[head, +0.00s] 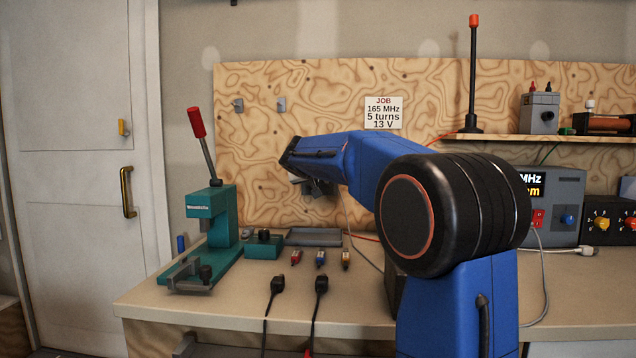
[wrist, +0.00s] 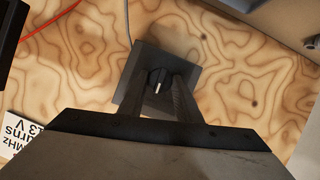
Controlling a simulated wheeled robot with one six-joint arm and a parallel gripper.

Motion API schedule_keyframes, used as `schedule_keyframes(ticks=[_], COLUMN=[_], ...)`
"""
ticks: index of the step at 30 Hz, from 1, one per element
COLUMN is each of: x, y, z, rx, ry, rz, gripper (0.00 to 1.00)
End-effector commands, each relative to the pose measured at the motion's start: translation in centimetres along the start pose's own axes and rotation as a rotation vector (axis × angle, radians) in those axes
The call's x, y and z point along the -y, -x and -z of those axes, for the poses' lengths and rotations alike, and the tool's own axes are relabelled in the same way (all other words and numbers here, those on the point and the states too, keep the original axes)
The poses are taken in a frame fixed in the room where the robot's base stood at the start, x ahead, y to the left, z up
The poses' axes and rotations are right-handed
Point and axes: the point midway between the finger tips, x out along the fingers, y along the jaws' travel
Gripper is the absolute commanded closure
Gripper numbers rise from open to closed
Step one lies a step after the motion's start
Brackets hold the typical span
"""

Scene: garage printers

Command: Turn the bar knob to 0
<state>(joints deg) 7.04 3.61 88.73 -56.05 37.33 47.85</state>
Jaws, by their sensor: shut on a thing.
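The bar knob (wrist: 158,76) is a small black knob with a white mark, on the face of a dark grey box (wrist: 125,92) in the wrist view. The white mark points toward the bottom of that picture. No numbers are legible around it. My gripper (wrist: 159,84) has a finger on each side of the knob and is shut on it. In the head view, my gripper (head: 314,186) is in front of the plywood board, left of the job card. The knob cannot be made out there, as my arm and gripper cover it.
The plywood board (head: 260,110) carries the job card (head: 383,113). On the bench (head: 150,302) stand a teal press (head: 222,212) with a red-tipped lever, a grey tray (head: 313,236), and several small connectors. A meter box (head: 562,190) is at right. A grey cable leaves the knob's box.

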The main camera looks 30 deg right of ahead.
Motion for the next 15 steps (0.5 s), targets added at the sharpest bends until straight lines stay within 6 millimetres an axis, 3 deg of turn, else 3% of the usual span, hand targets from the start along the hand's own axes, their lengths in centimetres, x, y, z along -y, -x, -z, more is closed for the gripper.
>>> schedule_keyframes(ticks=[15], x=[0.47], y=[-0.03], z=[-0.09], rx=[0.000], ry=[0.361], rz=[-0.148], gripper=[0.92])
